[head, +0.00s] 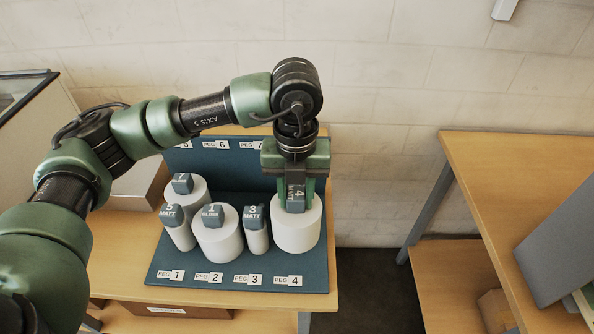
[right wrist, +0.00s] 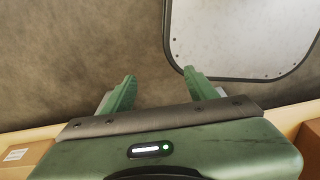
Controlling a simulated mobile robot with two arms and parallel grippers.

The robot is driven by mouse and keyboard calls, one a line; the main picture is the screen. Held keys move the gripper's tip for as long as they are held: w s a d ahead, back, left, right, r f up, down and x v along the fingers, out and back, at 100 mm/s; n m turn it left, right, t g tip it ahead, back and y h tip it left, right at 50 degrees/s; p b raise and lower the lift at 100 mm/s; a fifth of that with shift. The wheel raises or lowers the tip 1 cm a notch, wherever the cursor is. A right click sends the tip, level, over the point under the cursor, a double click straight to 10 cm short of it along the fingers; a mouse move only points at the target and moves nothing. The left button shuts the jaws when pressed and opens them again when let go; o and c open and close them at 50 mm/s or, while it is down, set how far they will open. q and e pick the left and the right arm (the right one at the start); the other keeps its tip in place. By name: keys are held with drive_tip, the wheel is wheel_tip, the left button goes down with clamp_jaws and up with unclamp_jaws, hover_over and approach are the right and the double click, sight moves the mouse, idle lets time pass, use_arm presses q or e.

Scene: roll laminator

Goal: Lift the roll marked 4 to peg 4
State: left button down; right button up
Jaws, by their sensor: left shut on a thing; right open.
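The roll marked 4 (head: 297,228) is a wide white cylinder with a grey tab on top, at the right end of the blue peg board in the head view. My left gripper (head: 296,205) points down from above and is shut on the tab of this roll. The fingers partly hide the tab. The roll is upright behind the peg 4 label (head: 288,281); I cannot tell whether its base touches the board, and the peg itself is hidden. My right gripper (right wrist: 159,78) is open and empty in the right wrist view.
Rolls marked 5 (head: 180,234), 1 (head: 218,242) and 3 (head: 256,238) stand close together left of roll 4, with another roll (head: 194,190) behind. The blue board (head: 200,278) lies on a wooden table. A gap separates it from the desk (head: 500,190) at right.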

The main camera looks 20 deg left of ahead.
use_arm(q)
drive_tip(key=shift+w, duration=0.2)
drive_tip(key=shift+s+f+b, duration=0.3)
drive_tip(key=shift+f+b, duration=0.2)
drive_tip(key=shift+f, duration=0.15)
wheel_tip(320, 180, down, 3)
drive_tip(key=shift+w+r+b, duration=0.1)
drive_tip(key=shift+r+b, duration=0.05)
drive_tip(key=shift+b, duration=0.5)
drive_tip(key=shift+f+b, duration=0.35)
drive_tip(key=shift+f, duration=0.35)
use_arm(e)
drive_tip(key=f, duration=0.3)
drive_tip(key=shift+s+d, duration=0.25)
drive_tip(key=shift+d, duration=0.15)
drive_tip(key=shift+s+a, duration=0.2)
drive_tip(key=shift+a, duration=0.1)
use_arm(q)
drive_tip(key=shift+f, duration=0.15)
use_arm(e)
drive_tip(key=shift+f, duration=0.15)
